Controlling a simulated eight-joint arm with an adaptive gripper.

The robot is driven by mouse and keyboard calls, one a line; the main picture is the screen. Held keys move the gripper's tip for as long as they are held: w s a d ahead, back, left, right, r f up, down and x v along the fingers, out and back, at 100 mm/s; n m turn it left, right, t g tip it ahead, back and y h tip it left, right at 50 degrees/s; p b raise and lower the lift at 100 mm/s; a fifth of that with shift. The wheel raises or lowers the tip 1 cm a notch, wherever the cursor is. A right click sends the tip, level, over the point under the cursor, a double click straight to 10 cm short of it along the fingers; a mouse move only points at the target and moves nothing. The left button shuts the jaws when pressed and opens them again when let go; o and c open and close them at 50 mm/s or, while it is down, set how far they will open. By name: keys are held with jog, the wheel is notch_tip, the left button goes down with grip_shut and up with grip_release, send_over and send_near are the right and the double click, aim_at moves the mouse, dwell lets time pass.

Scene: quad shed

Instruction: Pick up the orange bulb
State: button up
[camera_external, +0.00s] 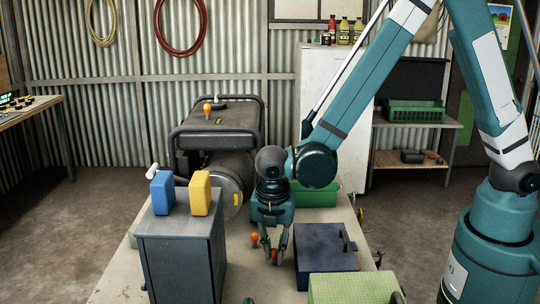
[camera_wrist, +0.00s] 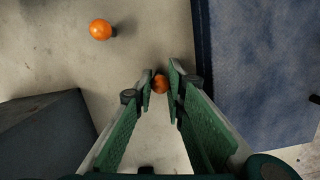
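One orange bulb (camera_wrist: 160,84) is between my two fingertips in the wrist view, partly hidden by them. It also shows low between the fingers in the external view (camera_external: 274,254). My gripper (camera_external: 275,259) points down over the table, its fingertips (camera_wrist: 161,80) close together on both sides of this bulb; whether they touch it is unclear. A second orange bulb (camera_wrist: 100,29) lies apart on the table, up and left in the wrist view, and shows left of my gripper in the external view (camera_external: 254,237). A third orange bulb (camera_external: 207,108) is on top of the generator.
A dark blue box (camera_external: 322,262) stands close right of my gripper. A grey cabinet (camera_external: 181,262) with blue (camera_external: 162,193) and yellow (camera_external: 200,193) blocks stands left. The generator (camera_external: 215,130) and a green box (camera_external: 318,197) are behind. A light green box (camera_external: 350,289) is at front right.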

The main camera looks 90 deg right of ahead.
jog(key=shift+r, duration=0.1)
jog(key=shift+r+p, duration=0.45)
jog(key=shift+r, duration=4.5)
notch_tip(320, 180, up, 40)
jog(key=w+d+m+p, duration=0.1)
jog(key=w+d+p, duration=0.2)
jog(key=w+d, duration=0.35)
jog(key=w+d+m+p, duration=0.15)
jog(key=w+d, duration=0.25)
jog(key=d, duration=0.6)
jog(key=w+d+p, duration=0.4)
jog(key=w+d, duration=0.1)
jog(key=d, duration=0.3)
jog(key=f, duration=0.3)
jog(key=d+f, duration=0.1)
jog(key=f, duration=0.1)
jog(key=shift+w+f, duration=0.15)
jog(key=shift+w, duration=0.15)
